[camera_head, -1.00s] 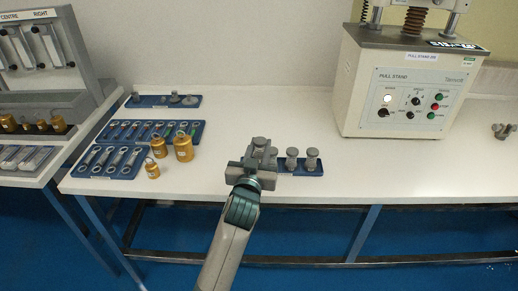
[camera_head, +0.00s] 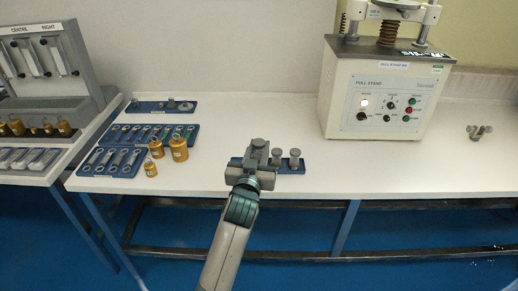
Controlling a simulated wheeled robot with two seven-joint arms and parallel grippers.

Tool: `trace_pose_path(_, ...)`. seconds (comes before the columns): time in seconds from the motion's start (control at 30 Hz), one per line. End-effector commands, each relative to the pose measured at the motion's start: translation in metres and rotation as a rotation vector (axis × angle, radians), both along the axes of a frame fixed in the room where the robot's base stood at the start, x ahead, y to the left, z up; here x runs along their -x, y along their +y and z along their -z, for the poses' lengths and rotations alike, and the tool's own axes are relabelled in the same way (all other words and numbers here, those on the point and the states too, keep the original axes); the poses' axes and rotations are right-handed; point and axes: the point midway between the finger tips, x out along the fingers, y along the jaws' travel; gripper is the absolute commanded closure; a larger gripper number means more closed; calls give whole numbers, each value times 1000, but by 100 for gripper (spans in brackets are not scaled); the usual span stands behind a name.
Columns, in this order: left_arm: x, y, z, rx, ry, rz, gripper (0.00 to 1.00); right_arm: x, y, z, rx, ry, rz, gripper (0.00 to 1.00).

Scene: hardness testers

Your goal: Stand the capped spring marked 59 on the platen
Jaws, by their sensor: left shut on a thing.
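My left gripper (camera_head: 252,168) is shut on a grey capped piece (camera_head: 259,151), which stands upright in the jaws in front of a blue tray (camera_head: 287,170). Its marking is too small to read, so I cannot tell whether it says 59. Two similar grey capped pieces (camera_head: 277,157) (camera_head: 295,158) stand in the tray to the right of the gripper. The pull stand (camera_head: 378,95) is at the upper right, with a brown bellows (camera_head: 388,33) under a round grey plate (camera_head: 400,4) cut by the picture's top edge. I cannot tell if that plate is the platen. My right gripper is not in view.
Blue trays of spanner-like parts (camera_head: 110,162) and gold weights (camera_head: 179,149) are on the left of the white table (camera_head: 235,115). A grey rack (camera_head: 50,60) stands further left. A small metal part (camera_head: 478,131) lies far right. The table between tray and stand is clear.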

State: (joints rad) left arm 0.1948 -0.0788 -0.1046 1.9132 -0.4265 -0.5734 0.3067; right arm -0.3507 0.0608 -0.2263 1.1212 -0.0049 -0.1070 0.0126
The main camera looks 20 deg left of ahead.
Motion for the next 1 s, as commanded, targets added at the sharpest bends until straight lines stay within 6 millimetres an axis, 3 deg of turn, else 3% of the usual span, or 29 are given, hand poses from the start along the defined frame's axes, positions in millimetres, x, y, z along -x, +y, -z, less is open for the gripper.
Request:
trace_pose_path(0.27, 1, 0, 0, 0, -1, 0, 100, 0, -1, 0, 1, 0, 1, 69)
trace_pose_path(0.43, 17, 3, 0, -3, -2, 6, 100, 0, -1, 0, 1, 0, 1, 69)
trace_pose_path(0.57, 48, 7, -1, -4, -3, 18, 100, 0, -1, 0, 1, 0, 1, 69)
trace_pose_path(0.8, 123, 8, -10, -6, -2, 67, 100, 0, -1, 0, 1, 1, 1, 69)
trace_pose_path(1.0, 164, 4, -19, -2, 0, 103, 100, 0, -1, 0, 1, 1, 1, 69)
